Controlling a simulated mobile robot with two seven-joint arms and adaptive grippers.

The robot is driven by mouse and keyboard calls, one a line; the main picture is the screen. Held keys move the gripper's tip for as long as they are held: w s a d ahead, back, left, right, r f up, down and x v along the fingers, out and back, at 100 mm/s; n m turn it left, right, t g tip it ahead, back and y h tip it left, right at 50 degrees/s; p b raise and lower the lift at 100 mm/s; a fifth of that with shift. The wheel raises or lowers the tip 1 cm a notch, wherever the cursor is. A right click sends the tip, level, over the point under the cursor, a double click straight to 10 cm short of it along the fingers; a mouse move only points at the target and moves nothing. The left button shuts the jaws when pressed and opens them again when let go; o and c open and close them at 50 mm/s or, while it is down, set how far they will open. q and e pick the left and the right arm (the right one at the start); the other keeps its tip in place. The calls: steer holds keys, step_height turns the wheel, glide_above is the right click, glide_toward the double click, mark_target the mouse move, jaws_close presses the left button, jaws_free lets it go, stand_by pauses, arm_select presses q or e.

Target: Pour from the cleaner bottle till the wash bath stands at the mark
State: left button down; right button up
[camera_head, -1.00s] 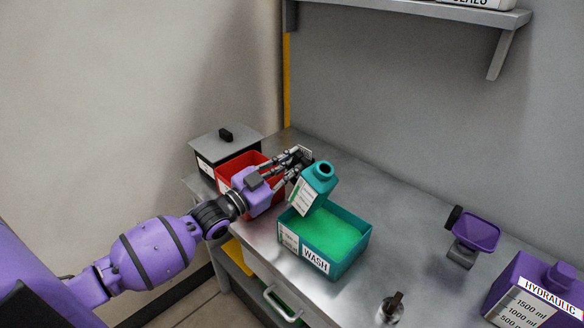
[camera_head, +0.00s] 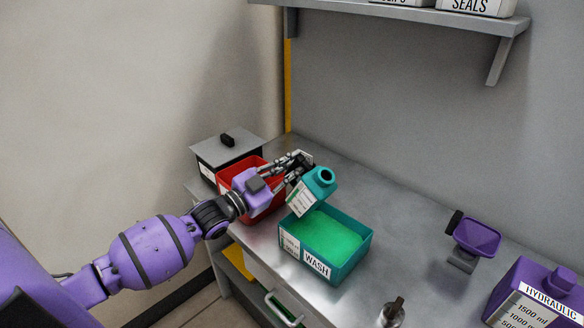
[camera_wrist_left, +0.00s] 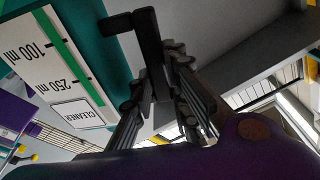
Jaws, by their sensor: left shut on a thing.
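The teal cleaner bottle (camera_head: 318,185) is tilted above the wash bath (camera_head: 351,263), its open mouth toward the right. I see no stream from it. The bath is a teal open box labelled WASH, with bright green liquid inside; its mark cannot be read at this size. My left gripper (camera_head: 297,170) is shut on the bottle from the left. In the left wrist view the bottle's label (camera_wrist_left: 50,72) reads CLEANER, 100 ml and 250 ml, close beside the fingers (camera_wrist_left: 165,90). My right gripper is not in view.
A red bin (camera_head: 260,205) and a grey-lidded box (camera_head: 226,147) stand behind the left gripper. A purple funnel-like piece (camera_head: 476,238), a purple HYDRAULIC container (camera_head: 540,290) and a small dark-topped item (camera_head: 391,312) stand to the right. A shelf (camera_head: 420,15) hangs above.

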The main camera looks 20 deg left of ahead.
arm_select(q)
steer(key=shift+r+m, duration=0.4)
steer(key=shift+m, duration=0.3)
steer(key=shift+r, duration=0.1)
steer(key=shift+m+h, duration=0.4)
steer(key=shift+m, duration=0.2)
steer(key=shift+r, duration=0.1)
steer(key=shift+r+m+g+p, duration=0.15)
steer(key=shift+m+g+p, duration=0.15)
steer(key=shift+m, duration=0.2)
steer(key=shift+d+m, duration=0.1)
steer(key=shift+m, duration=0.2)
steer(key=shift+d+m, duration=0.1)
steer(key=shift+m, duration=0.4)
steer(key=shift+s, duration=0.1)
